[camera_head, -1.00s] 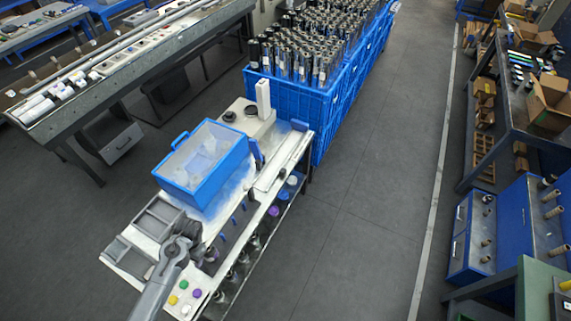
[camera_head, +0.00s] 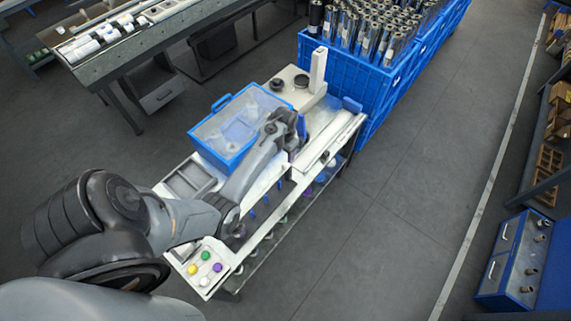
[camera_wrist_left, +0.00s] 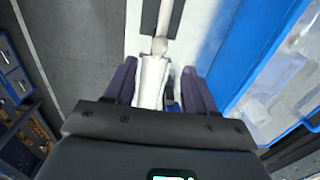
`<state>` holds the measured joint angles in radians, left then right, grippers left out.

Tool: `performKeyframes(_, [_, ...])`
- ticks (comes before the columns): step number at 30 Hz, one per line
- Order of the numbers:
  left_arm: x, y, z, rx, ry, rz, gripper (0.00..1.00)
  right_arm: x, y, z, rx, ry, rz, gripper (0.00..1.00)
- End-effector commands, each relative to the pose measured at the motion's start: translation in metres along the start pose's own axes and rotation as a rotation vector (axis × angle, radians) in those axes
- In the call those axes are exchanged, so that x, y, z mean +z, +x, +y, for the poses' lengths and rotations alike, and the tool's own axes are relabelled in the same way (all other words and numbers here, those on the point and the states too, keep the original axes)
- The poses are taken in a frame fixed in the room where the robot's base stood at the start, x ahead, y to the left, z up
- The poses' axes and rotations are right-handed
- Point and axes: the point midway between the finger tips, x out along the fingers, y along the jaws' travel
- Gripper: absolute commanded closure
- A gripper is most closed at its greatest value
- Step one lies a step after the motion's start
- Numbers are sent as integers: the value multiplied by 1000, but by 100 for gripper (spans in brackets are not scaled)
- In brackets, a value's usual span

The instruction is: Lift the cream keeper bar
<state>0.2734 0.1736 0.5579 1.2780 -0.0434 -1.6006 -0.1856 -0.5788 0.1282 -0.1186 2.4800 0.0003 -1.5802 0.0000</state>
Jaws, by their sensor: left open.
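My left gripper (camera_head: 288,126) is over the machine's right side, beside the blue clear-lidded box. In the left wrist view its two dark fingers (camera_wrist_left: 160,84) stand apart. A pale cream bar (camera_wrist_left: 152,80) lies between them in that view, with a gap on each side. A rounded metallic end (camera_wrist_left: 159,46) shows just beyond it. I cannot tell how deep the bar sits between the fingers. In the head view the arm hides this spot. My right gripper is not in view.
The blue box (camera_head: 226,126) stands close on the gripper's left. A white upright post (camera_head: 318,70) and dark knobs (camera_head: 277,85) are behind. Coloured buttons (camera_head: 205,256) are at the front. A large blue crate (camera_head: 375,88) of rolls stands behind the machine.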

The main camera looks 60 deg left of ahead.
Motion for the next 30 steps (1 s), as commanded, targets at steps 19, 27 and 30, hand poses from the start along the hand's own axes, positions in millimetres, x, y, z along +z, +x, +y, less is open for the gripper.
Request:
performKeyframes(19, [1,81,0,-2,1,-1,45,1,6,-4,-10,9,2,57])
performKeyframes(27, [0,83,0,-2,1,0,45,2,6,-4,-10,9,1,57])
performKeyframes(30, [0,83,0,-2,1,0,49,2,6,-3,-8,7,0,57])
